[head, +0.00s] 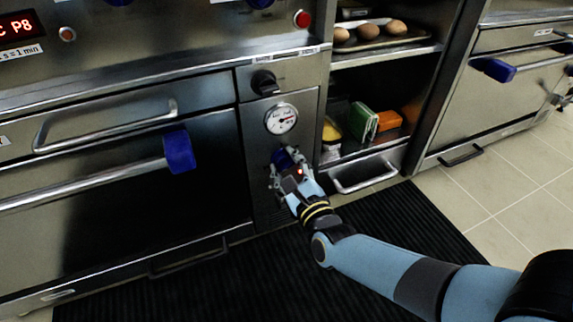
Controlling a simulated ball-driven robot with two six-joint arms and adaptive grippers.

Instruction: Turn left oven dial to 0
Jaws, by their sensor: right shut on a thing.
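A dark blue dial (283,159) sits low on the narrow metal panel beside the left oven door, below a round white gauge. My right gripper (284,166) is at this dial, with its fingers on either side, shut on it. The fingers cover much of the dial, so its mark and setting cannot be read. A black knob (264,82) sits higher on the same panel, above the gauge (281,118), with nothing touching it. My left gripper is not in view.
The left oven door has a long bar handle with a blue grip (179,151). An open shelf to the right holds a green box (363,121), an orange item and a tray of bread (376,41). A drawer handle (364,181) juts out near my right wrist. A black ribbed mat covers the floor.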

